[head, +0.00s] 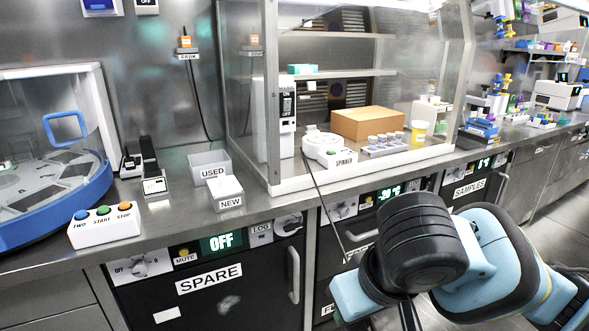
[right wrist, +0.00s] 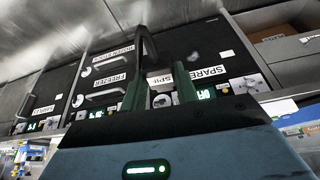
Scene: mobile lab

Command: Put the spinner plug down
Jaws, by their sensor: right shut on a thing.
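My right gripper (right wrist: 160,92) is shut on the spinner plug (right wrist: 159,77), whose white label, partly hidden, shows between the dark fingers in the right wrist view. A black cable end rises above it. In the head view my right gripper (head: 352,292) is low in front of the cabinet fronts, below the counter edge. Its fingertips and the plug cannot be made out there. A thin dark cable runs down to it from the white spinner (head: 322,147) on the counter inside the glass hood. My left gripper is not in view.
The steel counter (head: 265,208) has a bare strip in front of the hood. USED (head: 208,164) and NEW (head: 225,190) boxes and a button box (head: 104,226) stand left. In the hood are a cardboard box (head: 368,123) and a vial rack (head: 384,147). SPARE cabinet (head: 210,300) is below.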

